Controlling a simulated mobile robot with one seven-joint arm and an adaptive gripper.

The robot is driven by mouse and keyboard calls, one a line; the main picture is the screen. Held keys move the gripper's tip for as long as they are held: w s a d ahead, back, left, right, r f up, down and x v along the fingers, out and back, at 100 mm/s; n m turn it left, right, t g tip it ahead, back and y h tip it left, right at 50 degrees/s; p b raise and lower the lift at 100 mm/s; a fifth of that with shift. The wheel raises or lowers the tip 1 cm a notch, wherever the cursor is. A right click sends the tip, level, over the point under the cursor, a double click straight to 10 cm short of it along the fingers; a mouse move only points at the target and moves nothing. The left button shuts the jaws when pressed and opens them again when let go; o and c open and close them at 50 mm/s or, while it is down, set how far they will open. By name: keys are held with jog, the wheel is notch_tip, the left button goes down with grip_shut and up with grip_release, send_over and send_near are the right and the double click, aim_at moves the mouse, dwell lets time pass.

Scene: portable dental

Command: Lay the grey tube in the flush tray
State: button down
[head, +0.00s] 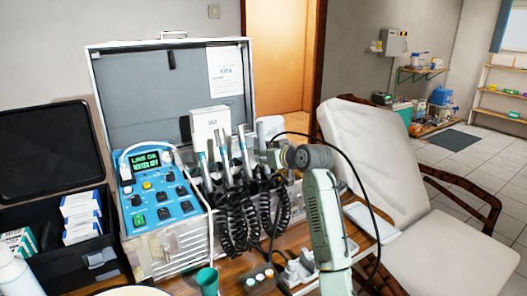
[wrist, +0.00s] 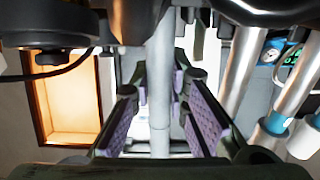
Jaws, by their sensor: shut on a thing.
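My gripper (wrist: 160,92) has purple finger pads on both sides of a pale grey tube (wrist: 160,120), and it is shut on that tube. The tube runs upright through the middle of the wrist view. In the head view, my gripper (head: 262,156) reaches left to the row of handpieces at the front of the open case; the tube cannot be told apart there. I cannot identify the flush tray for certain. A curved white rim (head: 128,291) shows at the bottom edge of the head view, mostly cut off.
Metal handpieces (head: 224,152) with black coiled cords (head: 236,222) crowd the holder beside my gripper. A blue control panel (head: 158,195) stands left. A green cup (head: 207,281) and a power strip (head: 298,272) are on the wooden table. A white reclining chair (head: 375,150) stands right.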

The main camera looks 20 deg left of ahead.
aim_at(262, 132)
jog(key=shift+w+a+r+p, duration=0.25)
jog(key=shift+a+r+p, duration=0.1)
jog(key=shift+r+p, duration=0.75)
jog(key=shift+w+a+r+p, duration=0.35)
jog(key=shift+r+p, duration=0.4)
jog(key=shift+r, duration=0.5)
jog(key=shift+w+a+r+p, duration=0.2)
jog(key=shift+a+r+p, duration=0.15)
jog(key=shift+r+p, duration=0.75)
jog(key=shift+d, duration=0.1)
